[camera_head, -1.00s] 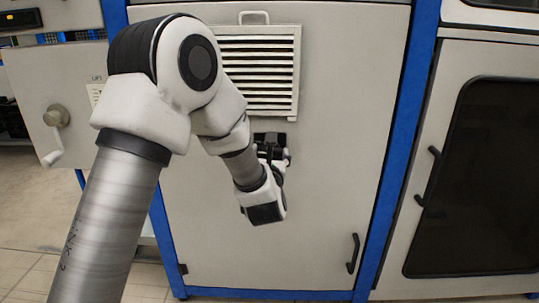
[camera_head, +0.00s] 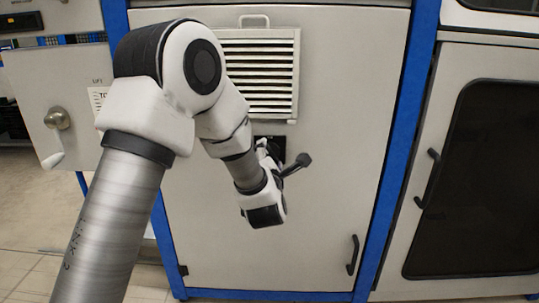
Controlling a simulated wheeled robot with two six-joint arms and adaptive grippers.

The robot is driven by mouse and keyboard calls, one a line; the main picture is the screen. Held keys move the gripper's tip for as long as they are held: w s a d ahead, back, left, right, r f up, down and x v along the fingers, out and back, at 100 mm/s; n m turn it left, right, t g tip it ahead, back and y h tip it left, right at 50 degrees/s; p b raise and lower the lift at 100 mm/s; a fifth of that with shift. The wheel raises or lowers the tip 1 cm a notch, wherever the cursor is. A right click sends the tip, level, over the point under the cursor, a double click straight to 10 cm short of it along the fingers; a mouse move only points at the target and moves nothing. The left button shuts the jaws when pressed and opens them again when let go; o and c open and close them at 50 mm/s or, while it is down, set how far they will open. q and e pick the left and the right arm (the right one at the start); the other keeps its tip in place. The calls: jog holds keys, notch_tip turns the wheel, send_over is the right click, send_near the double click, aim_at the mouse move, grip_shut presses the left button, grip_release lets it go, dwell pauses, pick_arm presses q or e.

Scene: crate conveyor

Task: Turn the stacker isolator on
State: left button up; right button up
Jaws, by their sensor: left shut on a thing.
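The stacker isolator appears to be the dark plate (camera_head: 277,142) on the grey cabinet door, just below the louvred vent. Its handle is mostly hidden behind my left wrist and gripper. My left gripper (camera_head: 264,150) is in front of the plate, mostly hidden by its own wrist, and is shut on what seems to be the isolator handle. A dark bar with a rounded end (camera_head: 303,160) sticks out up and to the right beside the wrist; I cannot tell whether it is the handle or part of my gripper. My right gripper is not in view.
The louvred vent (camera_head: 258,72) is just above the gripper. The cabinet door has a black pull handle (camera_head: 352,255) at lower right. A box with a crank (camera_head: 55,135) stands at left, and a dark-windowed door (camera_head: 485,175) at right. Blue posts flank the cabinet.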

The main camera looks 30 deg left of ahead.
pick_arm(q)
jog(key=m+p, duration=0.2)
jog(key=m, duration=0.4)
dwell(0.5)
jog(key=o, duration=1.1)
jog(key=shift+o, duration=0.2)
jog(key=v, duration=1.2)
jog(key=shift+f, duration=0.1)
